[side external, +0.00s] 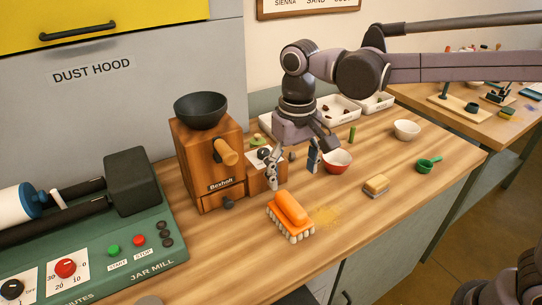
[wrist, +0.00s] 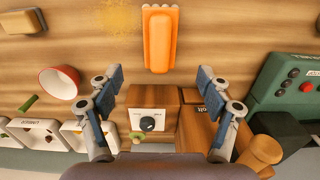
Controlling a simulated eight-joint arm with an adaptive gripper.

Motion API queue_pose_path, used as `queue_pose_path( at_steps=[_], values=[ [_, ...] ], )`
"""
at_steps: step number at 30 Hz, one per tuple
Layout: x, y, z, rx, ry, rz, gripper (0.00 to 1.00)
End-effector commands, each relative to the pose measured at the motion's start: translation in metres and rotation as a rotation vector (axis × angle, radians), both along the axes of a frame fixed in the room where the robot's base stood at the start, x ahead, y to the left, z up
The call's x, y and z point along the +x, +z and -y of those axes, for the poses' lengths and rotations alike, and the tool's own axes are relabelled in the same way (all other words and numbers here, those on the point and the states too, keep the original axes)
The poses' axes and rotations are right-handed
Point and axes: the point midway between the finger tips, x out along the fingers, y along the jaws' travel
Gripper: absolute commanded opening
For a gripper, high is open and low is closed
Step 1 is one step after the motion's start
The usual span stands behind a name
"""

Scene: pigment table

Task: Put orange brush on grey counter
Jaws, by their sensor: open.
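The orange brush (side external: 290,214) lies bristles down on the wooden counter, near its front edge. In the wrist view the brush (wrist: 159,40) is at the top centre, beyond my open fingertips. My gripper (side external: 293,166) is open and empty, above the counter and behind the brush, close to the wooden mill's right side. In the wrist view my gripper's blue-padded fingers (wrist: 160,78) are spread wide, with nothing between them. The top I see is wood; a grey-green cabinet front (side external: 392,240) shows below it. I cannot tell which surface is the grey counter.
A wooden mill (side external: 208,160) with a black bowl stands left of my gripper. The red bowl (side external: 337,161) is close on its right. A tan block (side external: 376,185), green cup (side external: 429,164) and white bowl (side external: 407,129) lie further right. Yellow powder (side external: 326,215) is beside the brush.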

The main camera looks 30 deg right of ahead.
Motion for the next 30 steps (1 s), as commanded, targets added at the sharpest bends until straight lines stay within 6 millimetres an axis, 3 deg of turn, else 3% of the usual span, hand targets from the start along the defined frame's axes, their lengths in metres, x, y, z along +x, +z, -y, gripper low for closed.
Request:
queue_pose_path(
  at_steps=[5, 14, 24, 30],
  values=[
    [-0.004, 0.008, 0.01, 0.008, -0.002, 0.02, 0.78],
    [-0.035, 0.014, 0.08, 0.057, -0.006, 0.214, 0.78],
    [-0.084, -0.006, 0.151, 0.042, -0.006, 0.481, 0.78],
    [-0.103, -0.022, 0.174, 0.011, -0.003, 0.587, 0.78]
  ],
)
